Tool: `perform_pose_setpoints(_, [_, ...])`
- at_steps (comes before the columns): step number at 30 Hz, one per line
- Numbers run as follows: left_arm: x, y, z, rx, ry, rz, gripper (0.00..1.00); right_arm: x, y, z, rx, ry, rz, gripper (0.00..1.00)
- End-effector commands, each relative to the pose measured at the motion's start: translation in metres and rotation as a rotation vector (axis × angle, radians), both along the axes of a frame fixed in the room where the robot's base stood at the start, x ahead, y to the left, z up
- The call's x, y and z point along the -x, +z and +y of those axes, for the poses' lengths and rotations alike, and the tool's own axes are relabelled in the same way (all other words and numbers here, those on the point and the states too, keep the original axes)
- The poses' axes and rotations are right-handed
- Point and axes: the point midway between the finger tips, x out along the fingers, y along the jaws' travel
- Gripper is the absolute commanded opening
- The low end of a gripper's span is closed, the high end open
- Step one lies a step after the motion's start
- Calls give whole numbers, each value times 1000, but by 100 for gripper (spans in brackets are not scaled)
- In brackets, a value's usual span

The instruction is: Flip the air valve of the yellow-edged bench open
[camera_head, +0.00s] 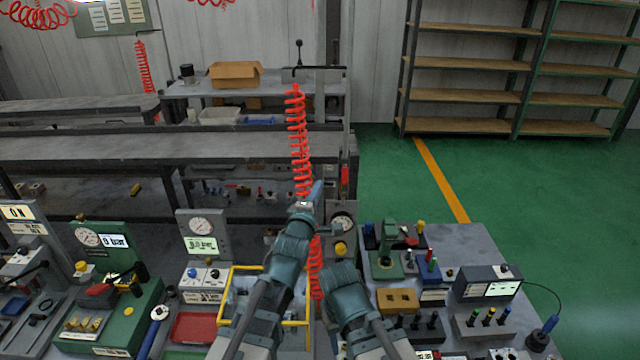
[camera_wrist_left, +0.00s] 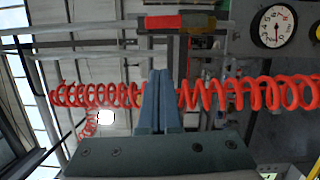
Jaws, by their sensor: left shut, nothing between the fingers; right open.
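A red lever (camera_wrist_left: 160,23), which looks like the air valve handle, lies lengthwise along a grey post in the left wrist view. It shows small and upright in the head view (camera_head: 345,174). A yellow-edged frame (camera_head: 222,296) is partly hidden behind my left arm. My left gripper (camera_head: 317,188) is raised beside the red coiled hose (camera_head: 298,130), left of and below the lever. Its fingers (camera_wrist_left: 162,75) are shut and empty, apart from the lever. My right gripper (camera_head: 326,268) is low, near the hose's lower end; its fingers are hard to make out.
A round gauge (camera_head: 343,220) and a yellow knob (camera_head: 340,249) stand below the lever. A bench (camera_head: 480,245) with several small parts stands at right. Green floor (camera_head: 400,190) is free behind it.

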Motion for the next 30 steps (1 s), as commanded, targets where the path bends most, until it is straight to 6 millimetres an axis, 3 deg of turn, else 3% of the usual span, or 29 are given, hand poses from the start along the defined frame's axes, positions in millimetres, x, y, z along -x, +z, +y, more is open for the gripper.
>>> perform_pose_setpoints(3, [28,0,7,0,0,0,0,0,0,0,0,0,0,50])
perform_pose_setpoints(7, [45,0,11,0,0,0,0,0,0,0,0,0,0,50])
perform_pose_setpoints(21, [48,-5,15,-24,6,14,0,0,0,0,0,0,0,50])
perform_pose_setpoints(25, [46,-35,33,-201,33,117,0,0,0,0,0,0,0,50])
perform_pose_setpoints(30, [63,-110,78,-639,-17,398,0,0,0,0,0,0,0,50])
